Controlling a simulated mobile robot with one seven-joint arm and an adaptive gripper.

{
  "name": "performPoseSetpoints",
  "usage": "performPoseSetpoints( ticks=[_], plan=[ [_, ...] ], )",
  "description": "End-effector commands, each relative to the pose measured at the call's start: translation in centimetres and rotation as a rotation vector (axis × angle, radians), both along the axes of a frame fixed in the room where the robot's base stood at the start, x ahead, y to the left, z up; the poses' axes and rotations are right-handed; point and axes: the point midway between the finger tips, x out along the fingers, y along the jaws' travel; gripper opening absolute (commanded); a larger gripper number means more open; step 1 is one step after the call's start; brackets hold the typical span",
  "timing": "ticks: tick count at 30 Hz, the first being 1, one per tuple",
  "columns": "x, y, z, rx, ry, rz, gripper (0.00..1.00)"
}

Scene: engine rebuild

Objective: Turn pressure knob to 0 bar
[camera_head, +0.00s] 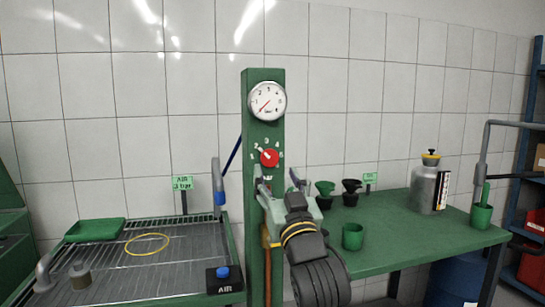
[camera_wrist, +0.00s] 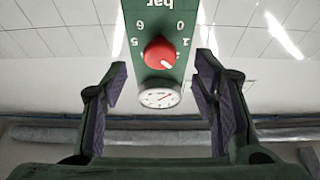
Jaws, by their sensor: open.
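The red pressure knob (camera_head: 269,157) sits on the green post (camera_head: 264,215), below a round white gauge (camera_head: 267,101). Its white mark points up and left in the head view. The wrist view is upside down; there the knob (camera_wrist: 158,52) has its mark at the lower right, away from the 0 and past the 1. The gauge (camera_wrist: 158,96) shows beyond it, its needle toward the lower left in the head view. My gripper (camera_head: 281,182) is open just below the knob. In the wrist view its fingers (camera_wrist: 162,82) are apart, with nothing between them.
A grated bench with an AIR box (camera_head: 224,280), green tray (camera_head: 95,230) and yellow ring (camera_head: 147,245) is at left. A green table (camera_head: 400,235) with cups, funnels and a grey canister (camera_head: 428,188) is at right. The post face around the knob is clear.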

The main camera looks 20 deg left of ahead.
Motion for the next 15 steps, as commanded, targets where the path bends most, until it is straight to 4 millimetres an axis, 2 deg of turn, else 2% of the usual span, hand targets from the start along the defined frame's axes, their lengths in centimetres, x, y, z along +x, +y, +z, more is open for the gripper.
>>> performPoseSetpoints(
  ticks=[1, 7, 15],
  plan=[
    [0.8, 0.6, 0.8, -0.001, 0.000, 0.002, 0.54],
    [3.2, 2.2, 1.9, -0.001, -0.001, 0.001, 0.54],
    [4.2, 3.0, 2.2, 0.000, -0.003, 0.001, 0.54]
  ],
)
